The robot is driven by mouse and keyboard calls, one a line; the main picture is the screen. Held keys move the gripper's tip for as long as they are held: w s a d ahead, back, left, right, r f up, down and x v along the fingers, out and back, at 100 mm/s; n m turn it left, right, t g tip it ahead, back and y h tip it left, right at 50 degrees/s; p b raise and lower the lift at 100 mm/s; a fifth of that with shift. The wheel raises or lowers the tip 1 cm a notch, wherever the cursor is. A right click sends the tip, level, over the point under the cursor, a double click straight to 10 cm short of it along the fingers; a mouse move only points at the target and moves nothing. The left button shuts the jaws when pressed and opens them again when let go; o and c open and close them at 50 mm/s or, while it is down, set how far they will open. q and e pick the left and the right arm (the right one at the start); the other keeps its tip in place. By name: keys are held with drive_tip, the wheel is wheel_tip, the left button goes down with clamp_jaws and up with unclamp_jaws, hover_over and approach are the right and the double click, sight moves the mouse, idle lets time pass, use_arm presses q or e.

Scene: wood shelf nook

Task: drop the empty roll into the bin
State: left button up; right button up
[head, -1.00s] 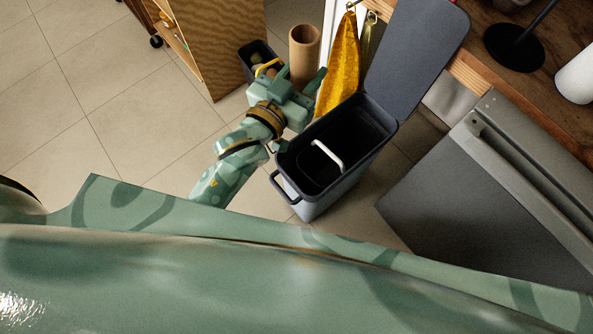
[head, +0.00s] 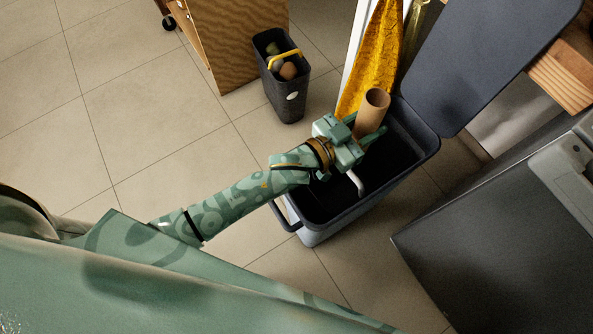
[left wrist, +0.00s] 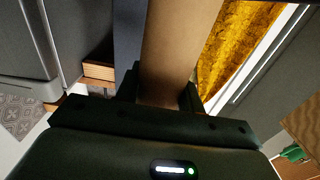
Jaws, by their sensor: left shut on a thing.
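The empty roll (head: 371,113) is a brown cardboard tube, held roughly upright in my left gripper (head: 362,135). In the left wrist view the roll (left wrist: 178,55) stands between the two dark fingers (left wrist: 160,92), which are shut on it. The bin (head: 312,232) is a dark grey, open-topped box with a white handle inside, and its lid (head: 490,60) is tilted up. In the head view the gripper and roll appear over the far part of the bin's opening. How high they are above the rim is hard to tell. My right gripper is not in view.
A small dark caddy (head: 283,95) with a yellow handle and round items stands on the floor left of the bin. A yellow towel (head: 374,60) hangs behind it. A grey appliance (head: 480,230) stands to the right. Tiled floor at left is clear.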

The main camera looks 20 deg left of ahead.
use_arm(q)
drive_tip(key=shift+f, duration=0.55)
drive_tip(key=shift+r, duration=0.1)
